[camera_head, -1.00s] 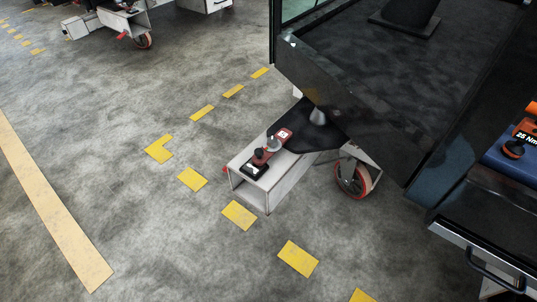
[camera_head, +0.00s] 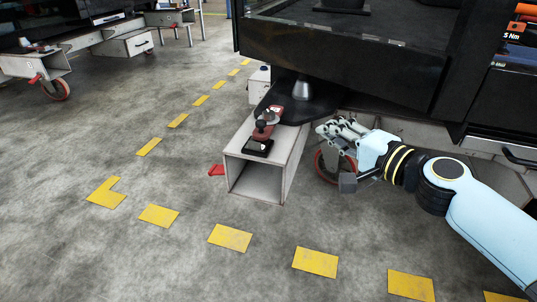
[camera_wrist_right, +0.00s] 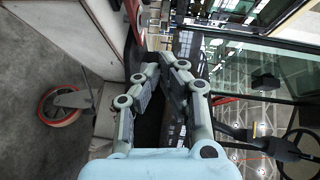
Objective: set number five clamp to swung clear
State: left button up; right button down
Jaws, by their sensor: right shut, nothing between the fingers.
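The clamp (camera_head: 265,130) is a small red and black device with a dark base and a round knob. It sits on the end of a pale box-section trolley beam (camera_head: 246,170), next to a black bracket (camera_head: 300,108) of the cab. Its number cannot be read clearly now. My right gripper (camera_head: 324,129) is to the right of the clamp, apart from it, with its fingers pointing left towards it. In the right wrist view the fingers (camera_wrist_right: 167,62) are closed together and hold nothing. My left gripper is not in view.
A trolley wheel (camera_head: 333,164) stands behind my right gripper. The dark cab body (camera_head: 340,55) overhangs from above. A red pedal (camera_head: 217,170) sticks out left of the beam. A drawer handle (camera_head: 520,157) is at the right. The floor with yellow dashes at left is clear.

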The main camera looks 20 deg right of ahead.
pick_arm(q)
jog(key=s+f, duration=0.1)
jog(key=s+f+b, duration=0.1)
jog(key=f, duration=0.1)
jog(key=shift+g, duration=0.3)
pick_arm(e)
jog(key=shift+w+d+f, duration=0.1)
jog(key=shift+w+f, duration=0.1)
jog(key=shift+f, duration=0.35)
jog(key=shift+w+d+f, duration=0.1)
jog(key=shift+w+f, duration=0.05)
jog(key=shift+f, duration=0.4)
jog(key=x, duration=0.4)
jog(key=a+x, duration=0.1)
jog(key=x, duration=0.3)
jog(key=a+x, duration=0.1)
jog(key=x, duration=0.3)
jog(key=shift+s+a+f+b, duration=0.15)
jog(key=shift+s+f+b, duration=0.1)
jog(key=shift+b, duration=0.15)
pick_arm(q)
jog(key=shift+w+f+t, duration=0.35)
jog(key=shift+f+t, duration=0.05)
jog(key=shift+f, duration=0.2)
pick_arm(e)
jog(key=shift+w+a, duration=0.2)
jog(key=shift+a, duration=0.2)
